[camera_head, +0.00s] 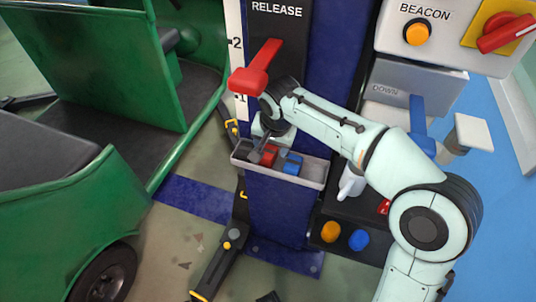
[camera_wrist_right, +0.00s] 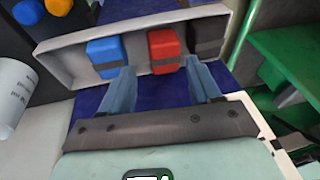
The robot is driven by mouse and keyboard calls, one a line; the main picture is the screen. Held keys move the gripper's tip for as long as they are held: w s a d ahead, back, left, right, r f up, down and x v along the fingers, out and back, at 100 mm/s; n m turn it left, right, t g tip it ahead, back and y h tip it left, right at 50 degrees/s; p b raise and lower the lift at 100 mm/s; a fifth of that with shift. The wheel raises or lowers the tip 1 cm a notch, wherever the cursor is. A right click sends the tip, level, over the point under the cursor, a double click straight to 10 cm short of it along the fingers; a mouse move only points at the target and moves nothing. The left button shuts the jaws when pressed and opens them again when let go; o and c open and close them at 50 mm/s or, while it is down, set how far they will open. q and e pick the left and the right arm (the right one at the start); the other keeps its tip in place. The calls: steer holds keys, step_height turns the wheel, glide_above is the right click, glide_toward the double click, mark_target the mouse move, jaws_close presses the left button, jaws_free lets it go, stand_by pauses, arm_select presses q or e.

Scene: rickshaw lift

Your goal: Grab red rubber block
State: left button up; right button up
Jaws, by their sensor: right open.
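The red rubber block (camera_head: 269,154) sits in a shallow grey tray (camera_head: 310,183) on the front of the blue column. In the right wrist view the red block (camera_wrist_right: 163,42) has a dark band and stands between a blue block (camera_wrist_right: 103,50) and a black block (camera_wrist_right: 207,36). My right gripper (camera_head: 260,151) is at the tray, beside the red block in the head view. In the right wrist view its two fingers (camera_wrist_right: 161,88) are apart and empty, pointing toward the red block, which lies between their lines. My left gripper is out of view.
A red lever (camera_head: 258,68) marked RELEASE is just above my right gripper. A blue lever (camera_head: 417,115) and a control panel with an orange button (camera_head: 417,34) stand to the right. A green vehicle (camera_head: 70,220) fills the left.

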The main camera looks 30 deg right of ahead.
mark_target(269, 151)
steer(key=shift+w+d, duration=0.2)
steer(key=shift+w, duration=0.3)
steer(key=b+x, duration=0.1)
steer(key=x, duration=0.4)
steer(key=shift+f, duration=0.1)
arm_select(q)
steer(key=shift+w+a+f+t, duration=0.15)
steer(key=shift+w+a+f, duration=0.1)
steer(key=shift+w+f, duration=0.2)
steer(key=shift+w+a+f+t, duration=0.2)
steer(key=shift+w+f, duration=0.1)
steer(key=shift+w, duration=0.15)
arm_select(e)
steer(key=c, duration=0.9)
